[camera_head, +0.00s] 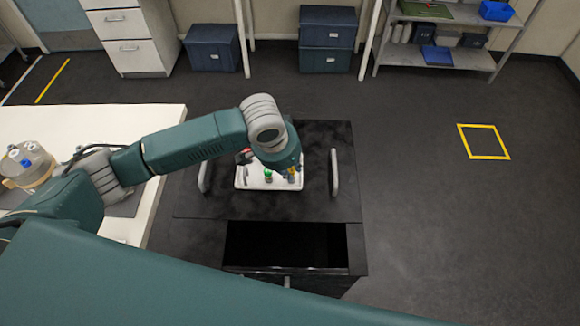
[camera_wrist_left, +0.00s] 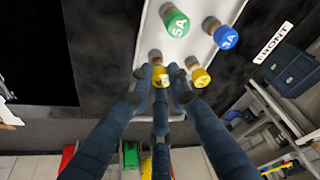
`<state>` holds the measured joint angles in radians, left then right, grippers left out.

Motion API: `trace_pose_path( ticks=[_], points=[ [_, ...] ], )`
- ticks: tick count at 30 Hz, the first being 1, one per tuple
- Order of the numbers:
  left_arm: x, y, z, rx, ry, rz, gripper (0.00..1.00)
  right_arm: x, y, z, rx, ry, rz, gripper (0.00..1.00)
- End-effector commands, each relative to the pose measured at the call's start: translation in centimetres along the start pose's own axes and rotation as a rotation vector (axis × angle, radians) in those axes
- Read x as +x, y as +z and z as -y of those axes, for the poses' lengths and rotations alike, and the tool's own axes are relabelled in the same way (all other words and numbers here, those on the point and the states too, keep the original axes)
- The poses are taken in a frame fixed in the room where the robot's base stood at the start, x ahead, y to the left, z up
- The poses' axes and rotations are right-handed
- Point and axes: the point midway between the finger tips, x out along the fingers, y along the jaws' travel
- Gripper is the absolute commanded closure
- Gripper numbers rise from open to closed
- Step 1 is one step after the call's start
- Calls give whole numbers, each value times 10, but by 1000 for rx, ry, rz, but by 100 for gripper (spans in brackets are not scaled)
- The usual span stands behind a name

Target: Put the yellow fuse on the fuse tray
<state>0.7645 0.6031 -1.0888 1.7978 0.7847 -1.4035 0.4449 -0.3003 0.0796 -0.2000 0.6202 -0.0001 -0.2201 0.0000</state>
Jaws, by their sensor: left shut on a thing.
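The white fuse tray (camera_head: 240,183) lies on the black cart top; it also shows in the left wrist view (camera_wrist_left: 163,40). My left gripper (camera_head: 291,171) is over the tray's right part. In the left wrist view my left gripper (camera_wrist_left: 160,82) is shut on a yellow fuse (camera_wrist_left: 160,77), near the tray's edge. Whether this fuse touches the tray, I cannot tell. A second yellow fuse (camera_wrist_left: 201,78), marked 5A, stands beside it on the tray. A green fuse (camera_wrist_left: 176,23) and a blue fuse (camera_wrist_left: 227,38) are also on the tray. My right gripper is not in view.
The black cart (camera_head: 325,137) has upright grey handles (camera_head: 335,172) on both sides of the tray. Storage boxes (camera_head: 327,40) and a shelf (camera_head: 440,57) are at the back. The floor at right is clear.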

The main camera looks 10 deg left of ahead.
Motion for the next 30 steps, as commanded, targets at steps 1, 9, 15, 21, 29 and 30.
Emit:
trace_pose_path(
  ticks=[1,9,15,21,29,30],
  points=[
    [-1,0,0,0,1,0,100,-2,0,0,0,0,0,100],
    [-1,0,-1,0,1,1,100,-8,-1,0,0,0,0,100],
    [0,0,0,0,0,0,100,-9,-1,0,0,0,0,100],
    [2,0,0,0,0,1,100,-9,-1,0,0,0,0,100],
    [5,1,0,0,0,0,100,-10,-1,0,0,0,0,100],
    [6,2,0,0,0,0,100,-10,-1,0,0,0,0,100]
  ],
)
